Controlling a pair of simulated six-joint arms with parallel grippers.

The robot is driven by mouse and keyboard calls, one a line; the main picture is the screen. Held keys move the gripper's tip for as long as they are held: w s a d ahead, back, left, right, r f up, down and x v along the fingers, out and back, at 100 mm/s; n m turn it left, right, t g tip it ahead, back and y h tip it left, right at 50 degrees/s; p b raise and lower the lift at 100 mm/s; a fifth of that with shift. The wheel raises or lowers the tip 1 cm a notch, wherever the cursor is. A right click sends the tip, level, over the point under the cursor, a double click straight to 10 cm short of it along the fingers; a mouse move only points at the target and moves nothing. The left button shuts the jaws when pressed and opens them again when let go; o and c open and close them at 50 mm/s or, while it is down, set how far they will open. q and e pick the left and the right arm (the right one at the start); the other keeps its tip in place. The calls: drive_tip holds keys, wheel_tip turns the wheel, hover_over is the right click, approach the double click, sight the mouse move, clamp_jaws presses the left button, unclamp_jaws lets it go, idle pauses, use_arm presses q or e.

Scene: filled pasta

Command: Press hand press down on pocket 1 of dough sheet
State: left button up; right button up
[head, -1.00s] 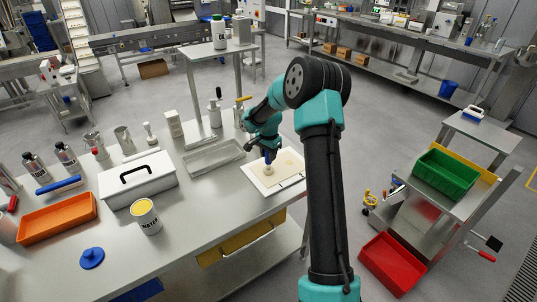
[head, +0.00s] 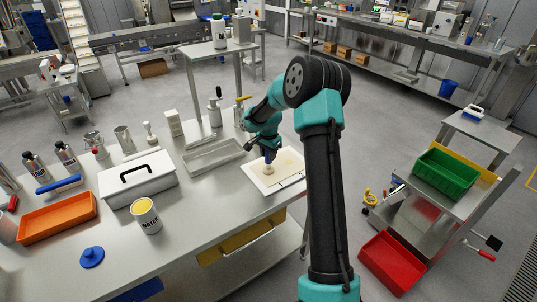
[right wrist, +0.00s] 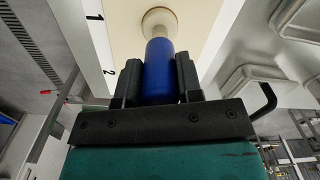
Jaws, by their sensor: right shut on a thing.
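The hand press has a blue handle (right wrist: 159,75) and a pale round foot (right wrist: 158,17). My right gripper (head: 267,150) is shut on the blue handle, one finger on each side of it in the right wrist view (right wrist: 159,80). The press is held about upright, foot down, over the dough sheet (head: 287,164). The foot looks to be on or very close to the sheet; I cannot tell if it touches. The pale sheet lies on a white board (head: 264,188). In the right wrist view the board's edge carries the marks 1 and 2. My left gripper is not in view.
A metal tray (head: 190,163) lies left of the board. The table between the can and the board is clear.

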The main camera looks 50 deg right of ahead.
drive_tip(key=shift+r, duration=3.5)
drive_tip(key=shift+a, duration=0.1)
